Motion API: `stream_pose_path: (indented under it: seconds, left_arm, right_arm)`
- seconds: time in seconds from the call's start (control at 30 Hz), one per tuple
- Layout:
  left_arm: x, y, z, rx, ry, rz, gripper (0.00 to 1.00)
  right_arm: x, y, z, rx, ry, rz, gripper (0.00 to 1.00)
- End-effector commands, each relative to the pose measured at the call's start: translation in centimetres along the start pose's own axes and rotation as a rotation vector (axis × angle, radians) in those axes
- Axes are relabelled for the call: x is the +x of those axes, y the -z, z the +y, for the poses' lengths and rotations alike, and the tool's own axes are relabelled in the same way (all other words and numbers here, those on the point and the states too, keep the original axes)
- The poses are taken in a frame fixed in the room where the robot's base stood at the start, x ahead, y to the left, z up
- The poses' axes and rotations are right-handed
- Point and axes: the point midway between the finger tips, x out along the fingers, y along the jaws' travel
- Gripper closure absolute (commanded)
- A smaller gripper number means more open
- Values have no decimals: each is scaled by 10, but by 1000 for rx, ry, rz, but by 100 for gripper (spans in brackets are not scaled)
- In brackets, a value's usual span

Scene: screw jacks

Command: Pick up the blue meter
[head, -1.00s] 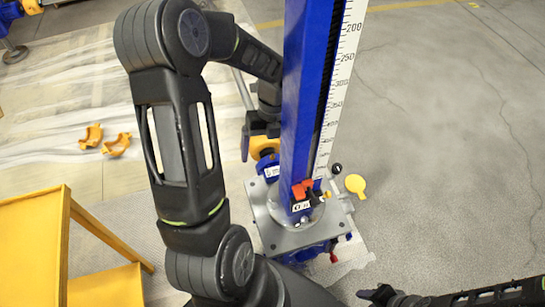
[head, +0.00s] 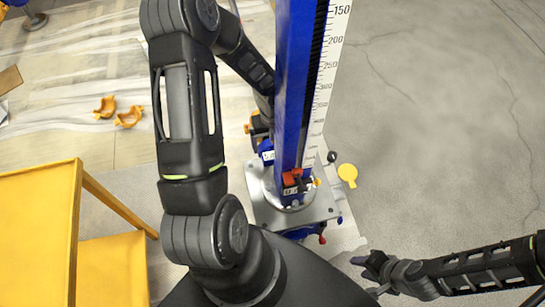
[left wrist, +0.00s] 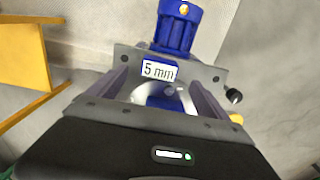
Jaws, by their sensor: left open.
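A small blue piece with a white "5 mm" label (left wrist: 159,71), which I take as the blue meter, shows in the left wrist view between my left gripper's (left wrist: 160,88) two grey fingers. The fingers are apart; whether they touch it I cannot tell. In the head view the blue piece (head: 266,152) stands on a grey metal plate (head: 312,208), beside a tall blue column (head: 296,85).
A white ruler (head: 326,75) runs up the column. Red clips (head: 292,178) and a yellow disc (head: 348,174) are near the plate. A yellow frame (head: 75,220) stands at the left. Two orange pieces (head: 128,117) lie on the floor.

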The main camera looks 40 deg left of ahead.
Motion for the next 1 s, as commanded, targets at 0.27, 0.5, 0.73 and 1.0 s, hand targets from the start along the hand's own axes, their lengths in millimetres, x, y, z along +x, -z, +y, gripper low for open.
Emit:
stream_pose_path:
  seconds: [0.27,0.5,0.73,1.0]
  left_arm:
    - [17,0,0,0,0,1,11]
    - [20,1,0,0,-1,2,11]
    - [51,5,1,2,-2,3,11]
    - [70,4,1,1,0,1,11]
  right_arm:
    - [3,0,1,0,0,0,64]
    - [3,0,1,0,0,0,64]
    - [8,0,3,0,0,0,64]
    - [9,0,4,-1,0,0,64]
